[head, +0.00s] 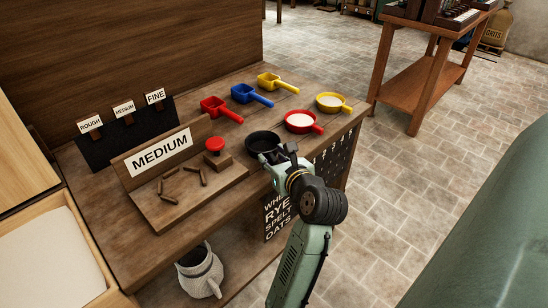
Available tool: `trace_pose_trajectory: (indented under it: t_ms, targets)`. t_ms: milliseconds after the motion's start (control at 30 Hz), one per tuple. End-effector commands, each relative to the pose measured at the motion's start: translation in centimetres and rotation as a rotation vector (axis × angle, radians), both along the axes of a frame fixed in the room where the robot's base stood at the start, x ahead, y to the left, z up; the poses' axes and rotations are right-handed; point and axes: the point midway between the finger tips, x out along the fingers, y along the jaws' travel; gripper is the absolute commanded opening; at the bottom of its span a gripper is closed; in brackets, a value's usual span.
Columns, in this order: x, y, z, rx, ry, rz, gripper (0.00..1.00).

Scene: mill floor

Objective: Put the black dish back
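The black dish (262,140) is a round, shallow bowl on the wooden bench, near its front edge, left of the red dish. No content shows in it. My gripper (270,158) reaches in from the lower right, with its fingertips at the dish's near side. The wrist hides part of that side and any handle, so I cannot tell whether the fingers are open or closed on it. A red dish (300,121) and a yellow dish (330,101), both with pale content, sit to the right on the bench.
Red (216,107), blue (246,92) and yellow (271,80) scoops lie behind the dishes. A "MEDIUM" sign (160,152) and a red button (215,144) stand left. A jug (200,272) sits below. A board (278,212) hangs on the bench's front.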

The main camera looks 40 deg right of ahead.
Motion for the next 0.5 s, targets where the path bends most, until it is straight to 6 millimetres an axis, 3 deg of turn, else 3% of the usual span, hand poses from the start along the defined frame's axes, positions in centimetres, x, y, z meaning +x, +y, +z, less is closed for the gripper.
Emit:
trace_pose_trajectory:
  t_ms: [267,500]
  targets:
    - [-1.2,0.3,0.4,-0.001,-0.001,-0.002,0.36]
    - [-5.7,1.7,1.9,-0.002,0.000,-0.004,0.36]
